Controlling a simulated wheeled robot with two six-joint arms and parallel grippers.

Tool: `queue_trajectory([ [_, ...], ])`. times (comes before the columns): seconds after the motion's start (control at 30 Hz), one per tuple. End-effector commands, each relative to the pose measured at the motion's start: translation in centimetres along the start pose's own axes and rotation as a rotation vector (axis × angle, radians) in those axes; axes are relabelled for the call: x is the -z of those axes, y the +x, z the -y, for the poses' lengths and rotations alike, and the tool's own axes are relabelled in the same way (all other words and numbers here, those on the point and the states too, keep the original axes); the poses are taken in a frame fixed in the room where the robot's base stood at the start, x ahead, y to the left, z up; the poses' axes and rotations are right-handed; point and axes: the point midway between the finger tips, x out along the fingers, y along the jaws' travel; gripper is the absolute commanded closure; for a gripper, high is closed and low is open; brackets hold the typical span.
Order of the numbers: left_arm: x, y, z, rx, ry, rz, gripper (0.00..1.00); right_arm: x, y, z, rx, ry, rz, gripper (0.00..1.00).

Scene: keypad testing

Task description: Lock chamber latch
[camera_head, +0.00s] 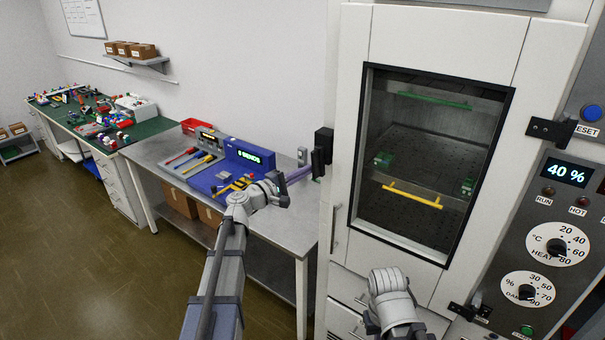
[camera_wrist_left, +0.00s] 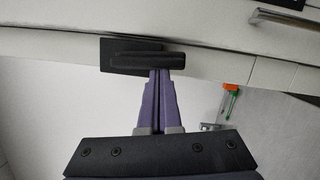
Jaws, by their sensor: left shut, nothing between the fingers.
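The test chamber (camera_head: 455,35) is a tall white cabinet with a dark-framed glass door, which looks shut. A black latch (camera_head: 323,145) sits at the left edge of its front, with a dark upright handle. In the left wrist view the latch shows as a black plate with a rounded bar (camera_wrist_left: 148,61) across it. My left gripper (camera_head: 308,173) has purple fingers, shut and empty. In the wrist view its fingertips (camera_wrist_left: 161,74) meet or nearly meet the bar's edge; I cannot tell if they touch. My right arm shows low in front of the chamber; its gripper is out of view.
A metal bench (camera_head: 171,154) with a blue keypad fixture (camera_head: 246,160) and tools stands left of the chamber. Inside the chamber are racks with a yellow handle bar (camera_head: 411,195). A control panel (camera_head: 553,250) with dials is at the right. Black fittings (camera_head: 551,130) sit on the chamber's right side.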

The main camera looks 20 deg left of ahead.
Motion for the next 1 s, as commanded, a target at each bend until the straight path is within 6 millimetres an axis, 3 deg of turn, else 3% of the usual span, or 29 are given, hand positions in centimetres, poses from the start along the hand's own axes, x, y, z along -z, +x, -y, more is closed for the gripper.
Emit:
queue_trajectory([
  [0.5,-2.4,0.5,0.9,-0.104,-0.423,0.002,1.0,0.1,2.5,0.2,0.0,0.001,0.0,1.0],
  [1.0,-4.9,1.1,0.3,-0.219,-0.885,0.002,1.0,0.2,2.8,0.3,0.0,0.001,0.0,1.0],
])
